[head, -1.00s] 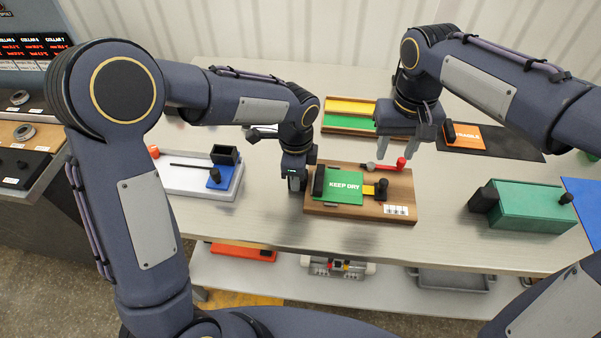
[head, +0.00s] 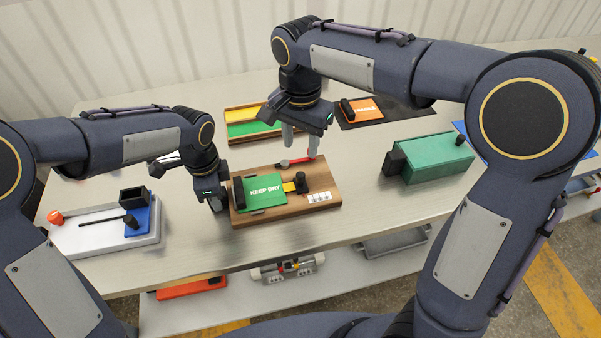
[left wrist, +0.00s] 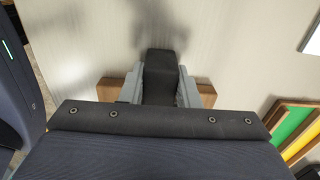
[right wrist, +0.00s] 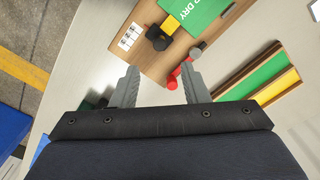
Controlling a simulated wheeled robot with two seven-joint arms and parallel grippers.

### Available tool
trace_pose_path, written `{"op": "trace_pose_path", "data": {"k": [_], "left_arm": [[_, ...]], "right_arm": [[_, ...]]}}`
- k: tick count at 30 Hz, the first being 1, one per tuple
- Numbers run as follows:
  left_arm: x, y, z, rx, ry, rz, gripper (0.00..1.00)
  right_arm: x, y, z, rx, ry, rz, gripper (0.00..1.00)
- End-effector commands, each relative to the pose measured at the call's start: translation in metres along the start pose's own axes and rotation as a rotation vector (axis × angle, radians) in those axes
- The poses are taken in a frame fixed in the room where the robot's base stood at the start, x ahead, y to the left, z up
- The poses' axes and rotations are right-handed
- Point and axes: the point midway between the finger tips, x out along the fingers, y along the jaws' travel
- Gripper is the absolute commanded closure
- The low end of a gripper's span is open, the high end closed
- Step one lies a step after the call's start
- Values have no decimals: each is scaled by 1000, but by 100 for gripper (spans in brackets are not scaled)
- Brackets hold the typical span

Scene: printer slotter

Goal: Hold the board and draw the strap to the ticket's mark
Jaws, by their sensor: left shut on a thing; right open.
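The wooden board (head: 285,212) lies on the table. On it are a green KEEP DRY plate (head: 268,200), a yellow strap (head: 289,187) with a black knob (head: 301,181), and a white ticket (head: 319,197) whose marks are too small to read. My left gripper (head: 217,204) is at the board's left end, shut on a black block (left wrist: 160,78). My right gripper (head: 300,143) is open and empty above the board's back edge, near a red-ended grey tool (head: 297,161). In the right wrist view the tool's red end (right wrist: 173,82) shows beside one finger; I cannot tell whether they touch.
A tray with yellow and green strips (head: 243,130) stands behind the board. A green box (head: 436,158) stands to the right, and an orange FRAGILE plate (head: 363,109) on a dark mat behind it. A white tray (head: 85,240) is at left. The table in front of the board is clear.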

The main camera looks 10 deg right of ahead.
Motion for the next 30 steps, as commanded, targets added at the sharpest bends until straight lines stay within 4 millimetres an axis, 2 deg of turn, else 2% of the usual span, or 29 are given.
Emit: {"op": "trace_pose_path", "data": {"k": [9,15,21,29,30], "left_arm": [[-1,0,0,0,1,-2,100],[-1,0,0,0,1,-2,100],[-1,0,0,0,1,-2,100],[0,0,0,0,1,-2,100],[0,0,0,0,1,-2,100]], "right_arm": [[63,2,0,-2,-2,7,59],[94,1,0,-3,-1,3,59],[108,1,0,-4,-1,2,59],[109,0,0,-4,0,1,59],[109,0,0,-4,0,1,62]]}}
